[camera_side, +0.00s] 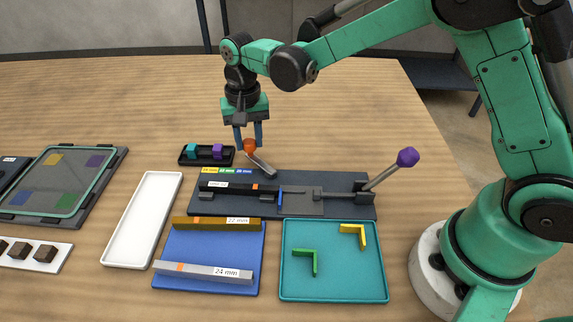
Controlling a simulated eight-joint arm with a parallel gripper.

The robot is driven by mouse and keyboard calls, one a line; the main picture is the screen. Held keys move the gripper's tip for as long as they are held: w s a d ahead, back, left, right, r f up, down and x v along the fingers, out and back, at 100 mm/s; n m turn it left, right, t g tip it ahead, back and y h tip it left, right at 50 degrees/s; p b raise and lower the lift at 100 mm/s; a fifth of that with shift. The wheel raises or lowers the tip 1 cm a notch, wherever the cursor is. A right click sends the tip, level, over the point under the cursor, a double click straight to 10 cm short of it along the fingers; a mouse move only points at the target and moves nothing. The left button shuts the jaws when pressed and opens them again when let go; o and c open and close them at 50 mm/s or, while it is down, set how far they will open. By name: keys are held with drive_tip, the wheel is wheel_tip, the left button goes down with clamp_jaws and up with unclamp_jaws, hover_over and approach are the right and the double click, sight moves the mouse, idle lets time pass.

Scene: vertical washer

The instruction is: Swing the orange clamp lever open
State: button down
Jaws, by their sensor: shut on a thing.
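The orange clamp lever has an orange knob (250,146) on a short grey arm (263,164) that slants down to the right onto the dark fixture base (340,204). My gripper (249,142) points down above the back edge of the fixture, its blue fingers on either side of the orange knob and shut on it. A black bar (228,187) with an orange mark lies along the fixture in front of the lever. A second lever with a purple knob (408,157) tilts up to the right at the fixture's right end.
A black tray with teal and purple blocks (187,162) sits close left of my gripper. In front are a blue tray (215,250) with two labelled bars and a teal tray (335,285) with two angle pieces. An empty white tray (140,225) lies left. The table behind is clear.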

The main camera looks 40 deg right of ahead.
idle(0.9)
drive_tip(key=d+m, duration=0.1)
drive_tip(key=m, duration=0.1)
drive_tip(key=d+m, duration=0.1)
drive_tip(key=shift+s+m, duration=0.15)
drive_tip(key=shift+m, duration=0.25)
drive_tip(key=m, duration=0.1)
drive_tip(key=d+m, duration=0.1)
drive_tip(key=shift+s+d+m, duration=0.2)
drive_tip(key=shift+s+m, duration=0.1)
drive_tip(key=shift+m, duration=0.1)
drive_tip(key=m, duration=0.1)
drive_tip(key=d+m, duration=0.1)
drive_tip(key=shift+s+m, duration=0.4)
drive_tip(key=m, duration=0.1)
drive_tip(key=s+d+m, duration=0.1)
drive_tip(key=m, duration=0.1)
drive_tip(key=s+m, duration=0.1)
drive_tip(key=m, duration=0.1)
drive_tip(key=shift+s+d, duration=0.2)
drive_tip(key=shift+d, duration=0.05)
drive_tip(key=shift+s+d+m, duration=0.1)
drive_tip(key=shift+s+m, duration=0.45)
drive_tip(key=shift+m, duration=0.6)
drive_tip(key=shift+s+m, duration=0.5)
drive_tip(key=shift+m, duration=0.65)
drive_tip(key=c, duration=0.5)
unclamp_jaws()
drive_tip(key=shift+c, duration=0.2)
